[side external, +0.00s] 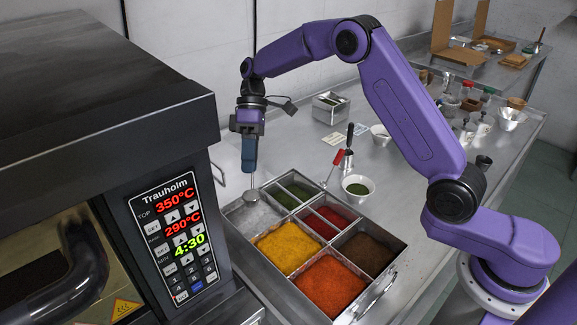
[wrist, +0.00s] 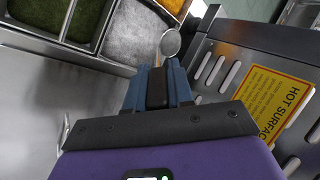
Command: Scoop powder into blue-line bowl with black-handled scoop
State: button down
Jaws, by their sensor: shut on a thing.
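A white bowl (side external: 357,195) with green contents stands right of the tray. Another white bowl (side external: 381,136) stands farther back. I cannot make out a blue line on either.
The tray also holds yellow (side external: 288,247), orange-red (side external: 328,287), brown (side external: 370,252), red and green powders. The oven (side external: 150,200) is close on the left.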

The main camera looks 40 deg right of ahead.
jog(key=r, duration=0.2)
jog(key=d+r, duration=0.1)
jog(key=r, duration=0.2)
jog(key=s+d+m+t+y, duration=0.15)
jog(key=s+d, duration=0.25)
jog(key=d, duration=1.2)
jog(key=s+d+m+h, duration=0.15)
jog(key=s+d, duration=0.25)
jog(key=d, duration=1.1)
notch_tip(320, 180, down, 8)
jog(key=y, duration=0.1)
jog(key=shift+w+d, duration=0.15)
jog(key=shift+d, duration=0.05)
jog(key=shift+f, duration=1.8)
jog(key=s+a+r+t+h, duration=0.1)
jog(key=s+a+t+h, duration=0.1)
jog(key=h, duration=0.4)
jog(key=s+a+r+t+h, duration=0.1)
jog(key=s+a+t+h, duration=0.2)
jog(key=a+t+h, duration=0.2)
jog(key=shift+s+a+r+h, duration=0.25)
jog(key=shift+a+r+h, duration=0.1)
jog(key=shift+a+h, duration=0.7)
